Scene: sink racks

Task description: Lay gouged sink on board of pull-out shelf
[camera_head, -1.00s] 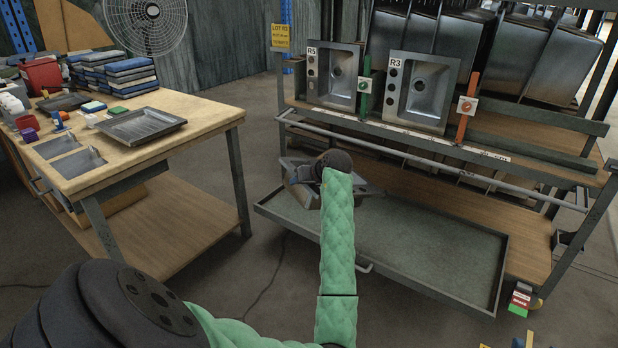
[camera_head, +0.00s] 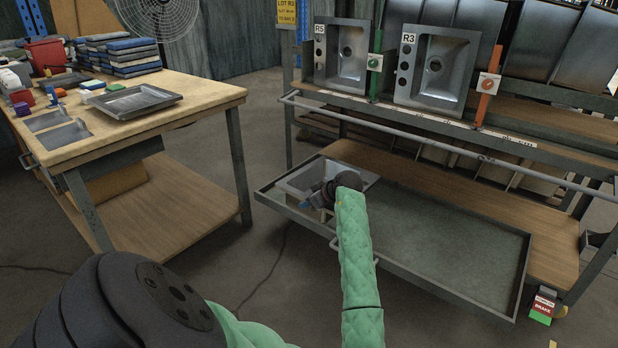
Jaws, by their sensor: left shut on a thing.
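A grey steel sink (camera_head: 298,180) is at the left end of the pull-out shelf (camera_head: 440,238), with its open bowl facing up and lying nearly flat. My left gripper (camera_head: 322,197) is shut on the sink's near side. My wrist and forearm hide part of the sink's near right side. I cannot tell whether the sink touches the shelf's board or is just above it. No gouge can be made out at this size. The shelf is pulled out low at the front of the rack, and its board is bare right of the sink. My right gripper is not in view.
Sinks marked R5 (camera_head: 341,55) and R3 (camera_head: 436,67) stand on the rack above, beside green and red posts. A rail (camera_head: 420,140) runs across the rack's front above the shelf. A workbench (camera_head: 190,105) with another metal tray stands at the left.

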